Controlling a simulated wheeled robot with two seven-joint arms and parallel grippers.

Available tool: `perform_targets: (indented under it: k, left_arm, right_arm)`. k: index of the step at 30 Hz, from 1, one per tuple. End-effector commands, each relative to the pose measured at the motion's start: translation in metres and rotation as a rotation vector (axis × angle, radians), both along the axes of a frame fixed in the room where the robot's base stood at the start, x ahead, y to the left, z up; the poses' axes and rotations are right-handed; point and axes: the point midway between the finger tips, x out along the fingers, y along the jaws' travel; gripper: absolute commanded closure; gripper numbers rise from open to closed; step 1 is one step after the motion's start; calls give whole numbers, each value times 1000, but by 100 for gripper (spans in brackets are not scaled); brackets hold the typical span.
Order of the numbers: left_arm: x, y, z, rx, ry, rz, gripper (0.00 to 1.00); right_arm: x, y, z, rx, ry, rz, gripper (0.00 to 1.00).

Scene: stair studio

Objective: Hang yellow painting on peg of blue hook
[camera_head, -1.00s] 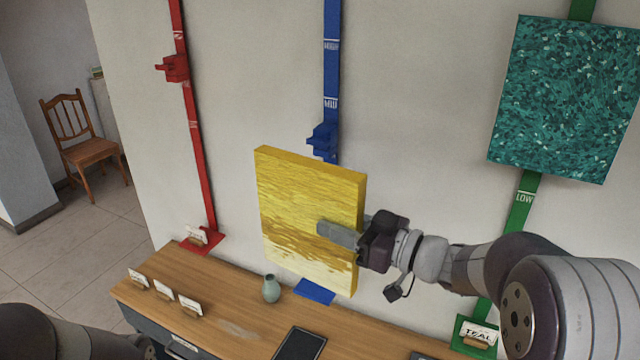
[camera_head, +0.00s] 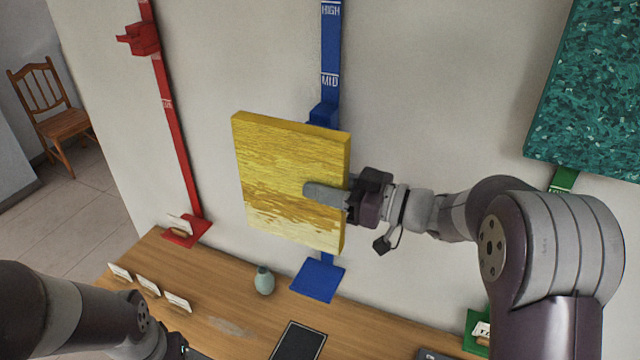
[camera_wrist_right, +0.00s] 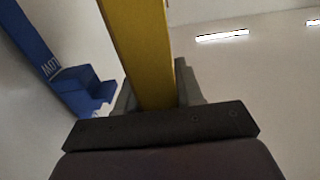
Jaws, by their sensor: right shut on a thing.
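The yellow painting (camera_head: 285,175) is upright, slightly tilted, in front of the blue strip in the head view. My right gripper (camera_head: 330,195) is shut on its right edge; the wrist view shows the yellow edge (camera_wrist_right: 140,50) between the fingers. The blue hook (camera_head: 324,112) sits on the blue strip near the MID mark, just above the painting's top edge, its lower part hidden behind the painting. In the wrist view the blue hook (camera_wrist_right: 85,92) is left of the painting, apart from it. The left arm shows at lower left, but its gripper is out of view.
A wooden desk (camera_head: 215,290) below holds a small vase (camera_head: 264,281), several white cards, a dark tablet (camera_head: 299,341) and the blue base (camera_head: 317,279). A red strip with a hook (camera_head: 140,38) is at left. A teal painting (camera_head: 590,95) hangs at right.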

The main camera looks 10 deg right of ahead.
Motion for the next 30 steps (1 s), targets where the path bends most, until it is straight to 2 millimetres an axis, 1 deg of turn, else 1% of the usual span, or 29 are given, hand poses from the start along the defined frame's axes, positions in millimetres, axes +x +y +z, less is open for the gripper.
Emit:
perform_targets:
  k: [30]
  left_arm:
    - [0, 0, -3, 0, 0, 0, 57]
  right_arm:
    - [69, -47, -6, 0, -1, -1, 100]
